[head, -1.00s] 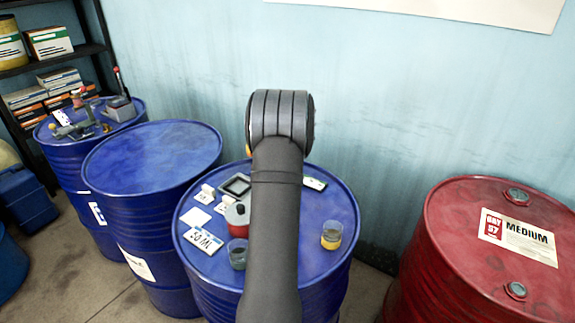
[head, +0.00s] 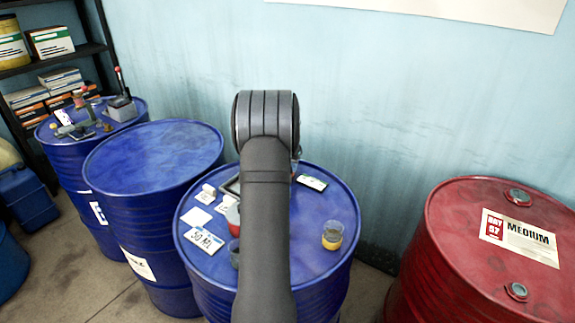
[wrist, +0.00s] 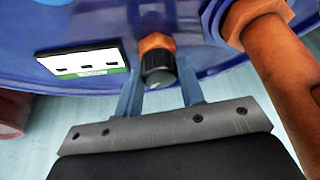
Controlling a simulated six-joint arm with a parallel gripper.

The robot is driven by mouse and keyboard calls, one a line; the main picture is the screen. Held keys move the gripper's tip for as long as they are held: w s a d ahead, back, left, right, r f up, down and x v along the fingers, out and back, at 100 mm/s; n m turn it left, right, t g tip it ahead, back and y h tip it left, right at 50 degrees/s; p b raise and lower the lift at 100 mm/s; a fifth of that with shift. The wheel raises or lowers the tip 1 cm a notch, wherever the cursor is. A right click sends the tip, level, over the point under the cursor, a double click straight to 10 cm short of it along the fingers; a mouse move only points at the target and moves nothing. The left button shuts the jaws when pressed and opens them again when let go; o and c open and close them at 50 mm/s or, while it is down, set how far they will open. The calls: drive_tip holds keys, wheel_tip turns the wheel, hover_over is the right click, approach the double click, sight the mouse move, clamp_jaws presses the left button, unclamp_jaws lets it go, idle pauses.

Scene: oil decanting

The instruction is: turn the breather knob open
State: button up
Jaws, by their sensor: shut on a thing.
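The breather knob (wrist: 158,68) is a black, ridged cap on an orange hex fitting (wrist: 155,42), seen in the wrist view against the blue drum (wrist: 195,30). My gripper (wrist: 160,85) has one grey-blue finger on each side of the knob and is shut on it. In the head view my arm (head: 266,200) stands in front of the middle blue drum (head: 312,250) and hides the knob and the gripper fingers. The knob's turn angle cannot be read.
A copper-coloured pipe (wrist: 275,65) runs close to the right of my gripper. A white-and-green label card (wrist: 85,60) lies left of the knob. In the head view, a cup of amber liquid (head: 332,236) stands on the drum, and a red drum (head: 470,250) is at right.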

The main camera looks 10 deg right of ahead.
idle(0.4)
drive_tip(key=o, duration=1)
drive_tip(key=shift+r, duration=0.1)
drive_tip(key=v, duration=1.7)
drive_tip(key=shift+r, duration=0.15)
